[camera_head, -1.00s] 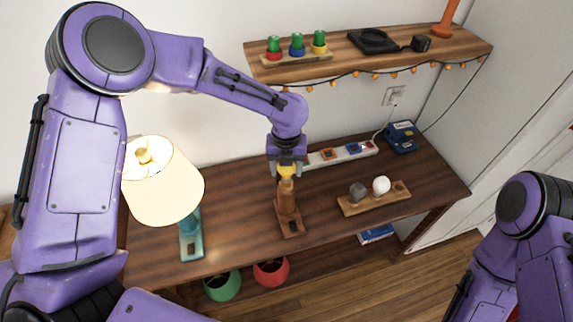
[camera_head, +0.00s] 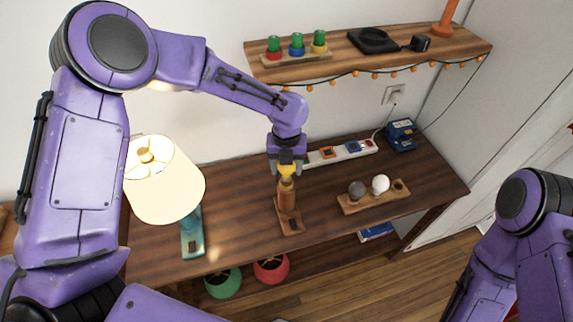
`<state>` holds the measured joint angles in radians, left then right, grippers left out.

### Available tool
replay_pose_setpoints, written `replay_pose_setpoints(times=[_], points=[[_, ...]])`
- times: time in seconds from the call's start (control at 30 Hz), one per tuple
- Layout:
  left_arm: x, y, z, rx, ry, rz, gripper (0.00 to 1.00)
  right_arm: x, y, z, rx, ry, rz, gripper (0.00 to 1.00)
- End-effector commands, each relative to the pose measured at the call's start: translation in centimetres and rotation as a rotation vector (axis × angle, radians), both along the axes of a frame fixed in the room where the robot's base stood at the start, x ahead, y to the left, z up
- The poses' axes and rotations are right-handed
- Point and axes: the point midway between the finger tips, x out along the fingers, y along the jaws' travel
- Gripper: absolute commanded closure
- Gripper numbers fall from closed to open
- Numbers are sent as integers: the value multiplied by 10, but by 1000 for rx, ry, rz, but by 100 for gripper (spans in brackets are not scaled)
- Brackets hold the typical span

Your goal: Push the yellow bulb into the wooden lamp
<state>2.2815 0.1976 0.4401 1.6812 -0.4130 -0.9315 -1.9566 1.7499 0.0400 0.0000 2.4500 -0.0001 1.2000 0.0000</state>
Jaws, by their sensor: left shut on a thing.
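The wooden lamp (camera_head: 289,212) stands upright on the dark wooden table, without a shade. My left gripper (camera_head: 286,172) points down over the lamp's top and is shut on the yellow bulb (camera_head: 286,169). Only part of the bulb shows between the fingers. The bulb is right at the top of the lamp, in line with its post; I cannot tell how deep it sits. My right arm is at the right edge, and its gripper is out of view.
A lit teal lamp (camera_head: 192,236) with a cream shade (camera_head: 166,187) stands to the left. A wooden holder (camera_head: 358,206) carries a grey bulb (camera_head: 357,189) and a white bulb (camera_head: 380,184). A power strip (camera_head: 338,154) lies behind. A wall shelf (camera_head: 375,64) hangs above.

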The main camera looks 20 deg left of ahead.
Motion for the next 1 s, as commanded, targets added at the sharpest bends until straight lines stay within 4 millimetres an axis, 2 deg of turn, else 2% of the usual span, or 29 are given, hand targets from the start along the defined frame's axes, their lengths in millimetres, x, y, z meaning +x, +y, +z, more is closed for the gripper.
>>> replay_pose_setpoints(times=[0.4, 1.0], points=[[0, 0, 2, 1, 0, 0, 71, 0, 0, 8, 0, 0, 0, 11], [0, 0, -15, 0, 0, 0, 71, 0, 0, -1, 0, 0, 0, 11]])
